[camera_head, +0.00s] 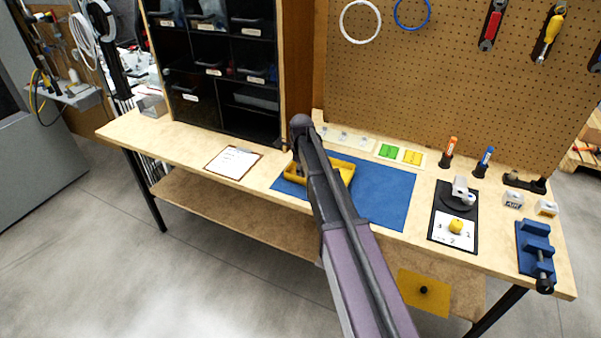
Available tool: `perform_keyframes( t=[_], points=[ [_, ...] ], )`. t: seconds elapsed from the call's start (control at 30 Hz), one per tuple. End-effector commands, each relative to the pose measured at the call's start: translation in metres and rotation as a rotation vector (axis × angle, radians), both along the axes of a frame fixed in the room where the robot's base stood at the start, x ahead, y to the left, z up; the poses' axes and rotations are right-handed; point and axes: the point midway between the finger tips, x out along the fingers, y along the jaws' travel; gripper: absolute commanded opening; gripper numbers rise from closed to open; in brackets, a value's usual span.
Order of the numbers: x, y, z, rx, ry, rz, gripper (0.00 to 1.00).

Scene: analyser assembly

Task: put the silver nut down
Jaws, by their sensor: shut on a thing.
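I cannot make out the silver nut in this view. My arm reaches from the bottom edge up over the workbench. Its far joint stands in front of the bench's back left part, by the shelf unit. My gripper is not to be seen; the arm covers the area below that joint. A yellow tray (346,167) lies on the blue mat (385,190), partly hidden behind my arm. Small greyish shapes show at the tray's left end, too small to tell.
A clipboard (233,162) lies left of the mat. Green (390,151) and yellow (413,157) cards lie behind it. A black board with a numbered white card (453,233), a blue vise (535,250) and upright markers (450,147) stand to the right. A pegboard (450,90) closes the back.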

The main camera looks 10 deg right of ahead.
Motion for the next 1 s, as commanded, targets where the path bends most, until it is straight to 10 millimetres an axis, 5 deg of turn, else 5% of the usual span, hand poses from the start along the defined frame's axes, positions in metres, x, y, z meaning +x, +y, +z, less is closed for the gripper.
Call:
perform_keyframes(
  t=[0.17,0.2,0.23,1.0],
  points=[
    [0.0,0.0,-0.004,0.0,0.0,0.0,0.0],
    [0.0,0.0,-0.004,0.0,0.0,0.0,0.4],
    [0.0,0.0,-0.003,0.0,0.0,0.0,0.49],
    [0.0,0.0,0.013,0.0,0.0,0.0,0.49]
  ],
)
